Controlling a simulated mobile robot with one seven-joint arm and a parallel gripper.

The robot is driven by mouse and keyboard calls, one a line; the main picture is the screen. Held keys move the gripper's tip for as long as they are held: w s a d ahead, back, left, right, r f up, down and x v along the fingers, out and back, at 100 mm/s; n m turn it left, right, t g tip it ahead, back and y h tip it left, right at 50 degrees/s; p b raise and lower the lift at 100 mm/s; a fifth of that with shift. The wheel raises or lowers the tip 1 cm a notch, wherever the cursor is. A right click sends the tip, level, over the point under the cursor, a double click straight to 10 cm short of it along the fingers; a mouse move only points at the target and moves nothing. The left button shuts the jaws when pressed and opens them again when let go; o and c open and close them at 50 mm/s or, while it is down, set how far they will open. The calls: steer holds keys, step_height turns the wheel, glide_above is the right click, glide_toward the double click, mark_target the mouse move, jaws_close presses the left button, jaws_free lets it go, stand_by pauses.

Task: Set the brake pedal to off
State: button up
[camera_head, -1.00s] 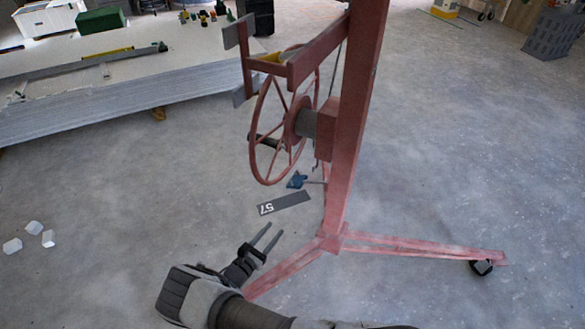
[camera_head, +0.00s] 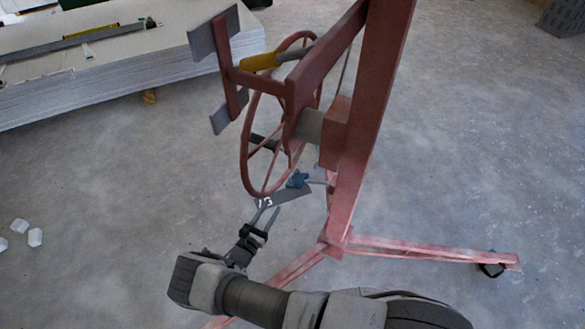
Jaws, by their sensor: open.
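The panel lift's red mast (camera_head: 365,130) stands right of centre. A small blue piece (camera_head: 298,179) sits at the end of a short rod low on the mast, below and right of the red handwheel (camera_head: 246,150). It looks like the brake pedal, but its setting cannot be told. A dark plate with white characters (camera_head: 291,195) shows just below it. My gripper (camera_head: 267,210) is open and empty, its two fingers parted and pointing up the picture. Its tips overlap the plate's left end in the picture, left of and below the blue piece; touching cannot be told.
The lift's red base leg (camera_head: 415,252) runs right to a black caster (camera_head: 491,268); another leg passes behind my arm. A stack of pale panels (camera_head: 110,62) lies at upper left. White blocks (camera_head: 20,226) lie on the floor at left. The concrete floor between is clear.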

mark_target(293, 172)
steer(key=b+x, duration=0.4)
steer(key=x, duration=1.2)
steer(key=shift+f, duration=0.1)
steer(key=shift+w+d, duration=0.3)
steer(key=shift+w, duration=0.35)
jaws_close()
steer(key=shift+a, duration=0.3)
